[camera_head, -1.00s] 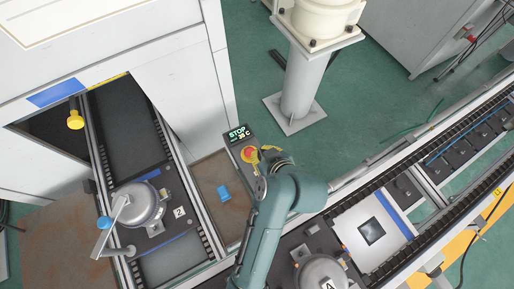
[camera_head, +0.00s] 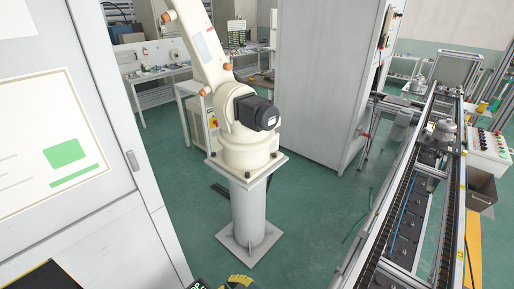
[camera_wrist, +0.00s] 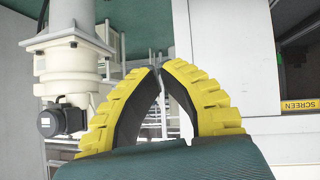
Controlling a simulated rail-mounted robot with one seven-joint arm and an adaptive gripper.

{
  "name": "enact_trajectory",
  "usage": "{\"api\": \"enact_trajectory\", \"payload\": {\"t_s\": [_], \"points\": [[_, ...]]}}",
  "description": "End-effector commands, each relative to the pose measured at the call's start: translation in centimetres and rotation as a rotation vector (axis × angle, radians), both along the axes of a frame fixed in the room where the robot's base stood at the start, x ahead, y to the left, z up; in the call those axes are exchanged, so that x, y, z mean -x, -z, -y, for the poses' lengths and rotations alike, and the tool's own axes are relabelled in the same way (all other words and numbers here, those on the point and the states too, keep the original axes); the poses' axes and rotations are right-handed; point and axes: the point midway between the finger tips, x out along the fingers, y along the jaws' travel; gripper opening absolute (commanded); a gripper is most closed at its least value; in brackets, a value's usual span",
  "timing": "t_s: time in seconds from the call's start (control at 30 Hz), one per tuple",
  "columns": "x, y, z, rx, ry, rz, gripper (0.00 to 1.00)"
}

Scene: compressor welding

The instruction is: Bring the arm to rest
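My gripper (camera_wrist: 158,68) fills the lower middle of the wrist view. Its two yellow ribbed fingers with dark inner pads curve together and meet, or nearly meet, at the tips. Nothing is held between them. The rest of my arm is out of the head view.
A white industrial robot (camera_head: 245,130) stands on a grey pedestal (camera_head: 248,215) ahead. A white cabinet (camera_head: 150,200) is at left, a tall grey cabinet (camera_head: 325,80) behind. A conveyor (camera_head: 408,215) runs along the right. Green floor between them is clear.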

Motion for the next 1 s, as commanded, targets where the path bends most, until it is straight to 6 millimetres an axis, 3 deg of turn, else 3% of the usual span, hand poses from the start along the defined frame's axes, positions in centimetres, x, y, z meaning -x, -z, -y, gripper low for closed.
{"api": "enact_trajectory", "payload": {"t_s": [0.03,0.17,0.27,0.4,0.5,0.53,0.6,0.8,0.9,1.0], "points": [[-1.3,-3.9,1.3,0.006,0.056,0.104,0.0],[-2.6,-13.9,5.1,-0.034,0.253,0.356,0.0],[-1.4,-21.5,8.0,-0.114,0.402,0.546,0.0],[2.7,-30.4,11.5,-0.278,0.574,0.793,0.0],[6.8,-35.3,13.6,-0.459,0.671,0.946,0.0],[6.8,-35.7,13.7,-0.549,0.684,0.939,0.0],[6.6,-40.4,13.6,-0.533,0.681,0.931,0.0],[6.5,-47.6,13.6,-0.539,0.681,0.925,0.0],[6.5,-49.9,13.6,-0.542,0.682,0.922,0.0],[6.5,-50.8,13.6,-0.543,0.682,0.919,0.0]]}}
